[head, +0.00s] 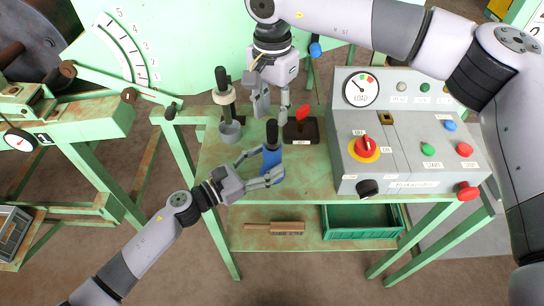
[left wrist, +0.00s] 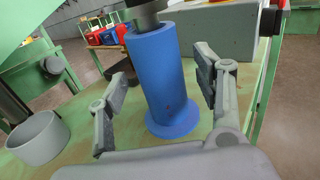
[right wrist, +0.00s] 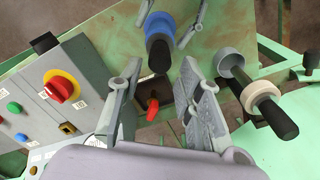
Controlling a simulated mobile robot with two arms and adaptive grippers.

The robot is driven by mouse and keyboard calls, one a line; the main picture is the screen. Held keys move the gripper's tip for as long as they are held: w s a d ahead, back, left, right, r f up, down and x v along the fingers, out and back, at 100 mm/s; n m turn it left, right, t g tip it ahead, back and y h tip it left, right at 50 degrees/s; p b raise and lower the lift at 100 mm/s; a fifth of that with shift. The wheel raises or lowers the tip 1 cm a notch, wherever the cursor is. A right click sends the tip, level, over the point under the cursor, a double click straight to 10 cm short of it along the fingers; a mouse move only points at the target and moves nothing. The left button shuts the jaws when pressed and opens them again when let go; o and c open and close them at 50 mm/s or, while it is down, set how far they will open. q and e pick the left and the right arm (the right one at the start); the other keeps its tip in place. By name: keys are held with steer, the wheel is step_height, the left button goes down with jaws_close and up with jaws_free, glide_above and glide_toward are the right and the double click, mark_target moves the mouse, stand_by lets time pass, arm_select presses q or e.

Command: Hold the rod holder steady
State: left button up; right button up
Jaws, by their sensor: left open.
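The blue rod holder (head: 271,165) is an upright cylinder with a flanged foot on the green bench. A rod with a black handle (head: 272,132) stands in its top. My left gripper (head: 269,164) is open, with one finger on each side of the holder; the left wrist view shows the blue body (left wrist: 160,80) between the fingers, with gaps at both sides. My right gripper (head: 273,110) is open and empty above the bench. In the right wrist view the black handle (right wrist: 158,52) shows just beyond its fingertips.
A grey cup (head: 230,132) with a black-handled rod (head: 222,82) stands to the left. A red lever on a dark base (head: 301,128) sits close on the right, before the control box (head: 405,140). A brush (head: 274,228) and green crate (head: 360,222) lie on the lower shelf.

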mark_target(272, 122)
arm_select(q)
steer(key=shift+x, duration=1.2)
steer(key=shift+c, duration=0.2)
steer(key=c, duration=1.4)
arm_select(e)
steer(key=shift+o, duration=1.5)
steer(key=shift+r+m, duration=0.2)
steer(key=shift+m, duration=0.2)
steer(key=r+m, duration=0.1)
steer(key=m, duration=0.1)
steer(key=r+m, duration=0.1)
steer(key=m, duration=0.1)
steer(key=r+m, duration=0.1)
steer(key=m, duration=0.1)
steer(key=shift+w+a+m, duration=0.1)
steer(key=shift+w+m, duration=0.2)
steer(key=shift+w, duration=0.05)
step_height(272, 122, up, 2)
steer(key=m, duration=0.5)
steer(key=shift+w+r+m, duration=0.1)
steer(key=shift+r+m, duration=0.1)
steer(key=shift+m, duration=0.2)
step_height(272, 122, down, 7)
steer(key=shift+r, duration=0.1)
steer(key=shift+s+f, duration=0.25)
steer(key=shift+f, duration=1.05)
steer(key=shift+s+f, duration=0.2)
steer(key=shift+f, duration=1.05)
